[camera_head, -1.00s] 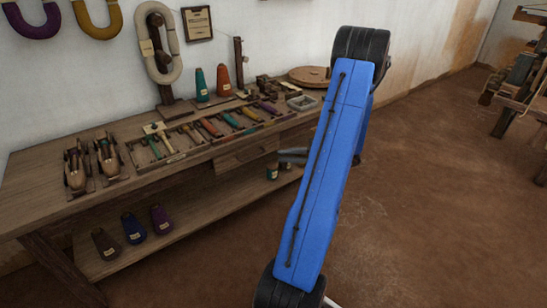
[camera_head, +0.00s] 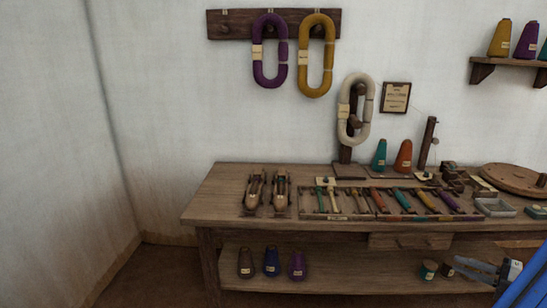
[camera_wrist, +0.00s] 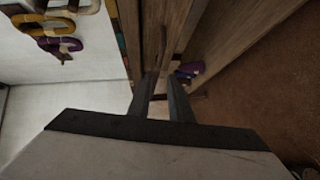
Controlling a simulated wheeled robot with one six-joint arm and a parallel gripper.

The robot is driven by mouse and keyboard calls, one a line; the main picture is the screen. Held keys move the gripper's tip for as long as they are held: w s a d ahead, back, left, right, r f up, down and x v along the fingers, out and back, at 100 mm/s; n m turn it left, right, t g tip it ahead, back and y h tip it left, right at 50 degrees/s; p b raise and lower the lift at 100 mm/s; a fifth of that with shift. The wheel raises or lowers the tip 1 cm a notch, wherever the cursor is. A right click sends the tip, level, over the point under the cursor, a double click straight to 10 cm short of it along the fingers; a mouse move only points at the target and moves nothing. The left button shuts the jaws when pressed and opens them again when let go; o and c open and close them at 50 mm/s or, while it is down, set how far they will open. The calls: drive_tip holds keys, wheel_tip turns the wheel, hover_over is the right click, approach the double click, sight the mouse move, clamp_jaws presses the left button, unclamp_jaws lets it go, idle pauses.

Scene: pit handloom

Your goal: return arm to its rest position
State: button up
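My gripper (camera_head: 456,266) shows at the lower right in the head view, in front of the bench's lower shelf. Its two fingers point left and stand apart with nothing between them. In the wrist view my gripper (camera_wrist: 161,76) also shows a gap between the fingers, with bare wood behind it. The blue link of my arm is cut off by the right edge of the head view. No object is in my grasp.
A wooden bench (camera_head: 225,190) stands along the wall, holding shuttles, a bobbin tray and cones. Its lower shelf (camera_head: 330,283) holds several cones (camera_head: 271,262). Skeins (camera_head: 316,60) hang on the wall above. Brown floor (camera_wrist: 255,75) lies open beside the bench in the wrist view.

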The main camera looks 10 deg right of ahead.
drive_tip(key=w+a+r+n+g, duration=0.1)
drive_tip(key=a+r+n+g, duration=0.2)
drive_tip(key=a+n, duration=0.45)
drive_tip(key=w+a+r+n+g, duration=0.2)
drive_tip(key=a+r+n+g, duration=0.25)
drive_tip(key=a, duration=0.65)
drive_tip(key=w+a+r+n+g, duration=0.1)
drive_tip(key=a+r+n+g, duration=0.2)
drive_tip(key=a+n, duration=0.5)
drive_tip(key=s+a+r+n+t+h, duration=0.1)
drive_tip(key=s+a+r+n+h, duration=0.2)
drive_tip(key=s+a+n, duration=0.4)
drive_tip(key=s+a+r+n+h, duration=0.4)
drive_tip(key=s+a+n, duration=0.4)
drive_tip(key=n, duration=1.4)
drive_tip(key=a+h, duration=0.1)
drive_tip(key=a, duration=0.2)
drive_tip(key=shift+s+a+r+t+h, duration=0.3)
drive_tip(key=shift+t+h, duration=0.05)
drive_tip(key=shift+h, duration=0.05)
